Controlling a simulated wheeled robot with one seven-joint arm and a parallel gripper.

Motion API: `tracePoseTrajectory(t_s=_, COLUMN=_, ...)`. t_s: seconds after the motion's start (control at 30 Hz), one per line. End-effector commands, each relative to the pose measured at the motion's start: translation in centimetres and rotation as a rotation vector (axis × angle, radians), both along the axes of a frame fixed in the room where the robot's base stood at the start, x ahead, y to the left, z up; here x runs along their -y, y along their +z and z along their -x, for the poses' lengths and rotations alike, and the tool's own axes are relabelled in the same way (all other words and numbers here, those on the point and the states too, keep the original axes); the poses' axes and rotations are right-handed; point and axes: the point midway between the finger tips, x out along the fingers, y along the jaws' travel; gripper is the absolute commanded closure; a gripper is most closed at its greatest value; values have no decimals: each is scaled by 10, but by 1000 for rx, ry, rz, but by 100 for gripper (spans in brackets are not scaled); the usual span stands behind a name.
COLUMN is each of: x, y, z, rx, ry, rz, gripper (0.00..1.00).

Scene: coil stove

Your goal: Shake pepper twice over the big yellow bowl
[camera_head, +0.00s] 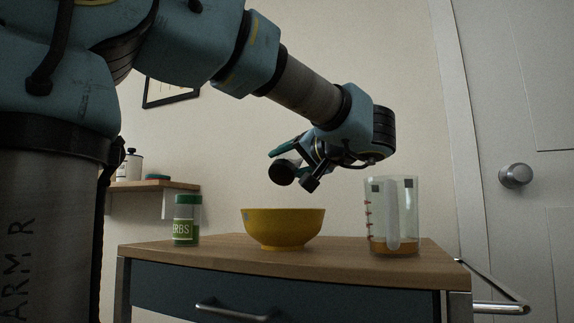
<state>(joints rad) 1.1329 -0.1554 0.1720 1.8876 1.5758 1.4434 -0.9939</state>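The big yellow bowl (284,228) stands upright on the wooden top of a cabinet, near its middle. My gripper (297,168) is above the bowl, clearly apart from it. It is shut on a small cylinder with a round dark cap, which looks like the pepper shaker (282,173). The shaker is tilted, its dark cap facing down and toward the camera. Its body is mostly hidden by the fingers. The inside of the bowl cannot be seen from this low angle.
A green-capped herbs jar (186,220) stands left of the bowl. A clear measuring jug (392,217) with some amber content stands to the right. A wall shelf (152,185) with small items is behind, and a door (520,120) is at right.

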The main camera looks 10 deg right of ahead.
Motion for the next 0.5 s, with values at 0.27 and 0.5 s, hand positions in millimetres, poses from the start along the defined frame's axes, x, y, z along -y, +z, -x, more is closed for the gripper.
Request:
tracePoseTrajectory(t_s=0.27, x=-1, y=23, z=0, rx=2, ry=1, rz=1, gripper=94)
tracePoseTrajectory(t_s=0.5, x=0, y=40, z=0, rx=1, ry=1, rz=1, gripper=94)
